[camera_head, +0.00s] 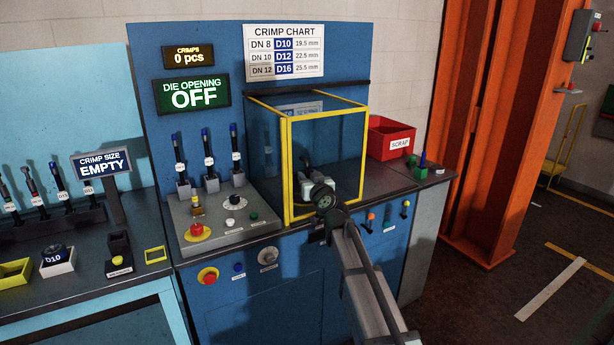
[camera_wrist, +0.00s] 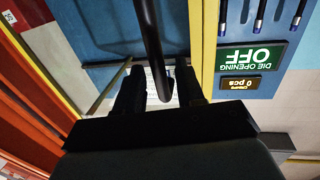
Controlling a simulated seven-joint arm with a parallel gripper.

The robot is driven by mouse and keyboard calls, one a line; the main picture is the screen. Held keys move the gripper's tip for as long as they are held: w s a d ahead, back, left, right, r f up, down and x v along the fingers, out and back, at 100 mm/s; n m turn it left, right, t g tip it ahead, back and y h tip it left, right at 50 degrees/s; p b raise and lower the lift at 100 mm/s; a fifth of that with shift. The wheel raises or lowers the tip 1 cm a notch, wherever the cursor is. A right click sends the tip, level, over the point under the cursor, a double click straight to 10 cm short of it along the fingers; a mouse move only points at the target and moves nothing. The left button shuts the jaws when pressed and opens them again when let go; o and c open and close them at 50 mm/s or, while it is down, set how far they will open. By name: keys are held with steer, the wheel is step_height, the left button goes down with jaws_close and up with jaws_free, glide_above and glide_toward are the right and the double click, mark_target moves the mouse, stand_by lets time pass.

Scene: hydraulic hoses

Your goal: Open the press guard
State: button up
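The press guard (camera_head: 286,165) is a box of clear panels in a yellow frame on the blue press, and it looks closed. Its yellow frame also shows in the wrist view (camera_wrist: 196,40). My gripper (camera_head: 308,172) is at the guard's front, and my arm covers part of the lower front. In the wrist view, my gripper (camera_wrist: 160,82) has its two dark fingers apart. A dark bar (camera_wrist: 150,35), apparently the guard's handle, runs down between them, with a narrow gap visible beside it. Whether either finger touches the bar is unclear.
A red scrap bin (camera_head: 390,138) stands right of the guard. A control panel (camera_head: 225,215) with levers and buttons is to its left. An orange column (camera_head: 500,130) rises at the right. The die opening display (camera_head: 193,95) reads OFF.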

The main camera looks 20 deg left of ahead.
steer(key=shift+x, duration=0.95)
steer(key=shift+c, duration=0.4)
jaws_close()
